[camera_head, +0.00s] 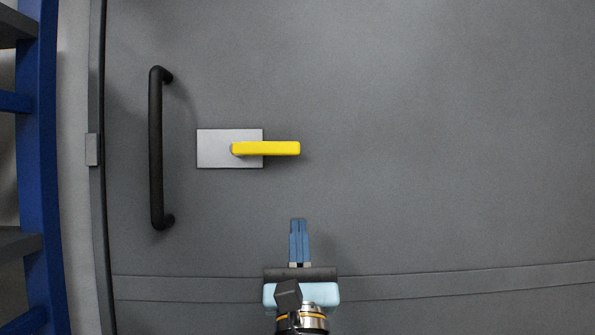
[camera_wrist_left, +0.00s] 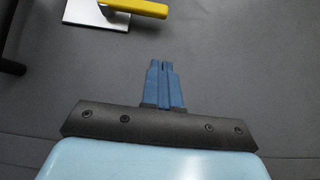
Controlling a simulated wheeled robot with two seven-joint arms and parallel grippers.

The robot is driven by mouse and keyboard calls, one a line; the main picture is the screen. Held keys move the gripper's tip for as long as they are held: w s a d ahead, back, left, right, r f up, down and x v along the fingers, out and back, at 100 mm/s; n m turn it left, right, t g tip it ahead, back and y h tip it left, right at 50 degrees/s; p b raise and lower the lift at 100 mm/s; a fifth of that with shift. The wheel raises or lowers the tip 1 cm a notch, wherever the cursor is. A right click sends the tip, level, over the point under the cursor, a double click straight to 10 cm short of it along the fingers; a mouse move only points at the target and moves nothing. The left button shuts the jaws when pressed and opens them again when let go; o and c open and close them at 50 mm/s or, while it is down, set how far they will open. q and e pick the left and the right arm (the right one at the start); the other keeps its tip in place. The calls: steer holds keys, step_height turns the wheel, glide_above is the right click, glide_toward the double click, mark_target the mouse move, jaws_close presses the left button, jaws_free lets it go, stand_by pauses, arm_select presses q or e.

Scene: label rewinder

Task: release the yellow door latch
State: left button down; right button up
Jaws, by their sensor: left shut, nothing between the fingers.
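The yellow door latch (camera_head: 272,148) is a bar lying level, pointing right from its pivot on a light grey plate (camera_head: 214,149) on the grey door. In the left wrist view the yellow latch (camera_wrist_left: 142,8) shows at the top edge, partly cut off, with its plate (camera_wrist_left: 80,14). My left gripper (camera_head: 298,222) is shut and empty, its blue fingers together and pointing up. It is below the latch's free end and apart from it. In the left wrist view the left gripper's fingertips (camera_wrist_left: 161,64) touch nothing that I can see. My right gripper is not in view.
A black vertical door handle (camera_head: 156,148) stands left of the latch plate. A blue shelf frame (camera_head: 42,160) is at the far left, beyond the door's edge. A raised strip (camera_head: 440,281) crosses the door low down. The door right of the latch is bare.

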mark_target(265, 148)
arm_select(q)
steer(key=p+x, duration=0.2)
steer(key=x, duration=0.5)
steer(key=shift+w+r, duration=0.15)
steer(key=shift+r, duration=0.2)
step_height(265, 148, up, 3)
steer(key=shift+f+p, duration=0.2)
steer(key=shift+p, duration=0.4)
steer(key=shift+r, duration=0.5)
